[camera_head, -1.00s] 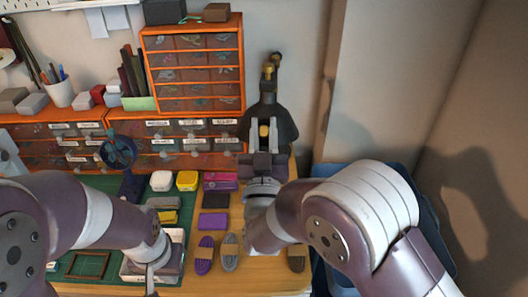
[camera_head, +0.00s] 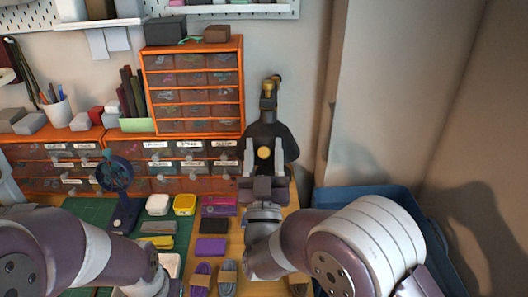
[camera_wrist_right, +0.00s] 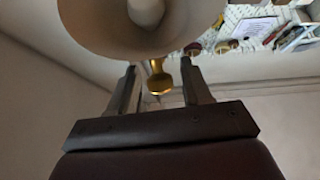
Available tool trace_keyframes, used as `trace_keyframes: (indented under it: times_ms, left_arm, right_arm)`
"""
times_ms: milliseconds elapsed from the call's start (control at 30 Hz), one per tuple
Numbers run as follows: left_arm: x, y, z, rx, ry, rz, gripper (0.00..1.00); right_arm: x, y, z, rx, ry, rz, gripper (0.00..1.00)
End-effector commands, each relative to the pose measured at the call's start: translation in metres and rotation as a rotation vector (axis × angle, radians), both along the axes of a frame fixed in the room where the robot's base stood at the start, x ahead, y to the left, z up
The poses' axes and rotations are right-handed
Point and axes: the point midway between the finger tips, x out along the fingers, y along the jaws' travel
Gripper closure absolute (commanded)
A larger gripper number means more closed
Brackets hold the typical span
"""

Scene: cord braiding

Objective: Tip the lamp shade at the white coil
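The dark lamp (camera_head: 268,127) stands at the back, right of the drawers, with its bell-shaped shade low and a brass knob (camera_head: 264,153) facing me. In the right wrist view the shade's pale inside (camera_wrist_right: 100,22), bulb and brass knob (camera_wrist_right: 158,80) show. My right gripper (camera_head: 264,152) is open, its fingers on either side of the knob with gaps between. My left arm comes in from the left, but its fingers are out of sight. Purple (camera_head: 200,280) and grey (camera_head: 227,277) coils lie at the front; I cannot make out a white coil.
Orange drawer units (camera_head: 193,90) line the wall left of the lamp. A small dark blue fan (camera_head: 116,178) stands on the green mat. White and yellow boxes sit near it. A blue bin (camera_head: 365,198) is at the right, behind my right arm.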

Motion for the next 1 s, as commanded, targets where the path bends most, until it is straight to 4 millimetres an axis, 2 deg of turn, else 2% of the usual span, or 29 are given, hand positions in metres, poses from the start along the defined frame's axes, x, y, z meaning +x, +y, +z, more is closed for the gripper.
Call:
trace_keyframes:
  times_ms: [133,233,500,633,800,1000]
  left_arm:
    - [0.0,0.0,-0.001,0.0,0.0,0.0,1.0]
    - [0.0,0.0,-0.005,0.0,0.0,0.0,1.0]
    - [0.0,0.0,-0.02,0.0,0.0,0.0,1.0]
    - [0.0,0.0,-0.024,0.0,0.0,0.0,1.0]
    - [0.0,0.0,-0.025,0.0,0.0,0.0,1.0]
    - [0.0,0.0,-0.025,0.0,0.0,0.0,1.0]
  right_arm:
    - [-0.002,0.0,-0.002,0.0,0.0,0.0,0.51]
    - [-0.012,0.002,-0.011,-0.001,0.002,0.003,0.51]
    - [-0.072,0.004,-0.052,-0.002,0.002,0.006,0.51]
    - [-0.094,0.004,-0.066,-0.001,0.001,0.004,0.51]
    - [-0.105,0.004,-0.071,0.0,0.0,0.0,0.51]
    - [-0.105,0.004,-0.071,0.0,0.0,0.0,0.51]
